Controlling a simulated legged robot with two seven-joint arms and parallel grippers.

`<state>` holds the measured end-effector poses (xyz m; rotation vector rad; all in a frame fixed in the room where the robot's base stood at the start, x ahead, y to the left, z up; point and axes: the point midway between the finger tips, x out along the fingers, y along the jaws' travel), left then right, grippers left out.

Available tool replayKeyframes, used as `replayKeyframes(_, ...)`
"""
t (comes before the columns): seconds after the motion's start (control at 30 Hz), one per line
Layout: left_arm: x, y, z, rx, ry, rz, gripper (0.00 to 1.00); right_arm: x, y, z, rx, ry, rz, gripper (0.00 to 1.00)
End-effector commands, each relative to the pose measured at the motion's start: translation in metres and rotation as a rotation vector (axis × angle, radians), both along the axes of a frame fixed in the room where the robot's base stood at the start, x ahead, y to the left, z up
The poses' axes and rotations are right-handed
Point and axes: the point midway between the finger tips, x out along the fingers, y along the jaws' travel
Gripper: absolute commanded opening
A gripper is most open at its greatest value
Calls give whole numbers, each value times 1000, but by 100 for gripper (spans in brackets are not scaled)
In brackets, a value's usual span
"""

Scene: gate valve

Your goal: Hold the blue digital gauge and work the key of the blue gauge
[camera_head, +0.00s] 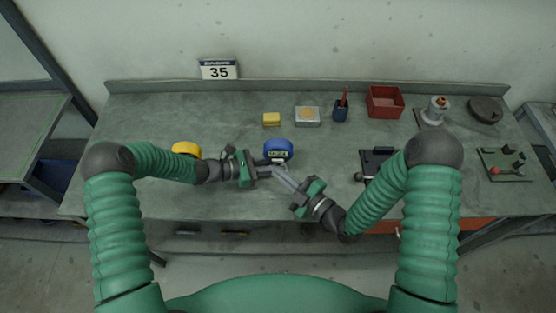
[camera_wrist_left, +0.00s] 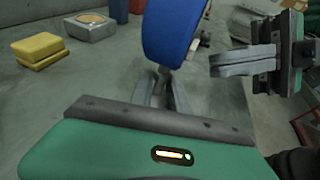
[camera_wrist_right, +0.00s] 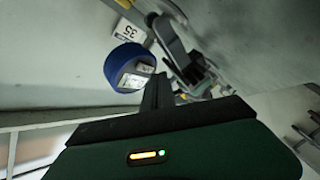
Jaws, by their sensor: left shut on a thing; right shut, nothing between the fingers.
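The blue digital gauge (camera_head: 278,146) is above the bench near its middle, its display toward me. My left gripper (camera_head: 266,169) is shut on the lower part of the gauge; the exact grip is partly hidden. In the left wrist view the blue round body (camera_wrist_left: 170,32) rises above the fingers. My right gripper (camera_head: 277,172) is shut and empty, its fingertips just below the gauge face. In the right wrist view the gauge (camera_wrist_right: 122,60) shows its display and lower panel close to the right fingertips (camera_wrist_right: 157,85). I cannot tell whether they touch the key.
A yellow round gauge (camera_head: 185,148) is behind my left arm. A yellow block (camera_head: 271,119), a silver box (camera_head: 307,116), a pen cup (camera_head: 341,110) and a red bin (camera_head: 385,102) stand toward the back. A dark fixture (camera_head: 377,160) lies near my right arm.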

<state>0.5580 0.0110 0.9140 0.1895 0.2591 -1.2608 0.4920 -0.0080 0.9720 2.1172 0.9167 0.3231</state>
Motion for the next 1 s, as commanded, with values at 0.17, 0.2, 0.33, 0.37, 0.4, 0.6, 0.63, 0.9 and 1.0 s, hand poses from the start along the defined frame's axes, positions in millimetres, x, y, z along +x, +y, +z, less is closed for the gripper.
replayKeyframes(0.17, -1, 0, -1, 0, 2, -2, 0, 0, 0, 0, 0, 0, 0, 0)
replayKeyframes(0.2, -1, 0, -1, 0, 2, -2, 0, 0, 0, 0, 0, 0, 0, 0)
replayKeyframes(0.33, -1, 0, -1, 0, 2, -2, 0, 0, 0, 0, 0, 0, 0, 0)
replayKeyframes(0.37, -1, 0, -1, 0, 2, -2, 0, 0, 0, 0, 0, 0, 0, 0)
replayKeyframes(0.4, -1, 0, -1, 1, 2, -2, 0, 0, 0, 0, 0, 0, 0, 0)
replayKeyframes(0.6, -1, 0, -1, 0, 2, -2, 0, 0, 0, 0, 0, 0, 0, 0)
replayKeyframes(0.63, -1, 0, -1, 0, 2, -2, 0, 0, 0, 0, 0, 0, 0, 0)
replayKeyframes(0.9, -1, 0, -1, 0, 2, -2, 0, 7, 0, 2, 0, -2, 0, 0)
replayKeyframes(1.0, -1, 0, -1, 0, 2, -2, 0, 8, 0, 2, 0, 0, 0, 0)
